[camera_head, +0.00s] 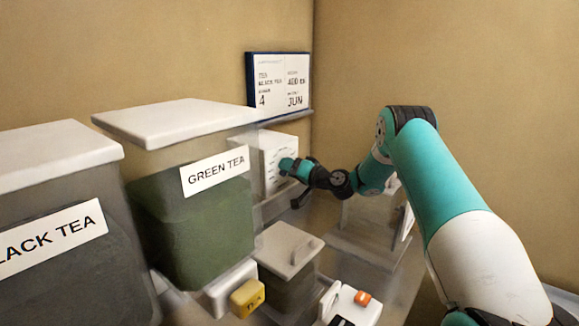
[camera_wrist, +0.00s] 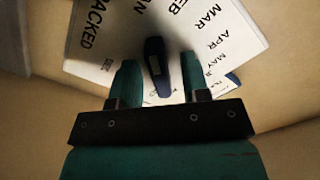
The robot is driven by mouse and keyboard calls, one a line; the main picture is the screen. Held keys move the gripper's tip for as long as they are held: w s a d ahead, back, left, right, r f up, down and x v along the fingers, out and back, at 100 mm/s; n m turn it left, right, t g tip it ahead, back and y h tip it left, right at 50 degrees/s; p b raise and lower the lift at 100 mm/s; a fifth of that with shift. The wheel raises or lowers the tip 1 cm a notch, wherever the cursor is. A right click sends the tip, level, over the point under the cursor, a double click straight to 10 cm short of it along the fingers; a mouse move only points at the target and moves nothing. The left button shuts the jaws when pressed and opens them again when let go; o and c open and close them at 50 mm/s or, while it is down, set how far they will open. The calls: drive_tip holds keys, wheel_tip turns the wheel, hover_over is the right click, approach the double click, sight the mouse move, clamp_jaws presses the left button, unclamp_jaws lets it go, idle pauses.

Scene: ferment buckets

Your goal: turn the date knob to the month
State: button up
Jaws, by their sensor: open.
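The date knob (camera_wrist: 153,50) is a dark blue, narrow grip with a small pale mark, on a white dial panel (camera_wrist: 95,35). Month names ring it, MAR, APR and MAY among them, and PACKED is printed at the left. My gripper (camera_wrist: 158,76) is open, with one teal finger on each side of the knob; I cannot tell whether they touch it. In the head view my gripper (camera_head: 287,164) is at the face of the white box (camera_head: 277,142), and the knob is hidden. The blue-framed sign (camera_head: 279,82) reads BLACK TEA, 4 and JUN.
A GREEN TEA bucket (camera_head: 195,215) and a BLACK TEA bucket (camera_head: 60,265) stand at left. A small lidded container (camera_head: 287,250), a yellow block (camera_head: 247,297) and a white box with an orange part (camera_head: 350,305) are in front. Walls close off the back and right.

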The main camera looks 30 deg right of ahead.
clamp_jaws()
drive_tip(key=shift+b, duration=0.3)
